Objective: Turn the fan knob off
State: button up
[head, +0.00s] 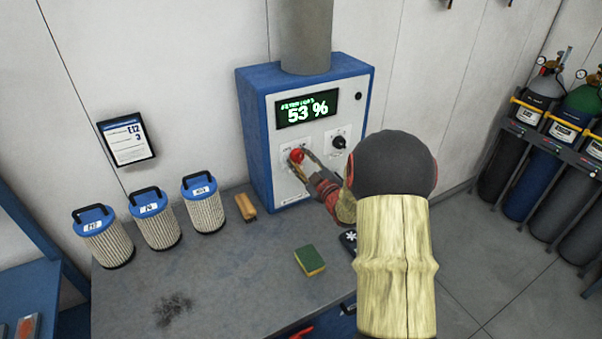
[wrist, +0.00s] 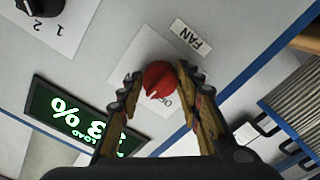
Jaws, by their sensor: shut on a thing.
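The red fan knob (head: 297,155) is on the white front panel of the blue control box (head: 255,140). In the wrist view the red knob (wrist: 160,80) sits on a white plate beside a "FAN" label (wrist: 191,37). My gripper (head: 299,163) reaches the knob from the lower right in the head view. In the wrist view its two fingers (wrist: 158,88) stand on either side of the knob, shut on it. The lettering on the plate is partly hidden by the knob and the fingers, so the knob's setting cannot be read clearly.
A black knob (head: 339,142) sits right of the fan knob, below a display (head: 307,109) reading 53 %. Several blue-topped filters (head: 154,220), a wooden-handled brush (head: 245,207) and a sponge (head: 310,260) stand or lie on the grey bench (head: 230,290). Gas cylinders (head: 545,150) stand at right.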

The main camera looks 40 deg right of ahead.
jog(key=n+b, duration=0.8)
jog(key=b, duration=0.6)
jog(key=shift+f, duration=0.2)
jog(key=shift+r+n+b, duration=0.15)
jog(key=shift+n+b, duration=0.75)
jog(key=shift+b, duration=0.05)
jog(key=shift+r, duration=0.1)
jog(key=o, duration=1.2)
jog(key=shift+c, duration=0.2)
jog(key=v, duration=1.2)
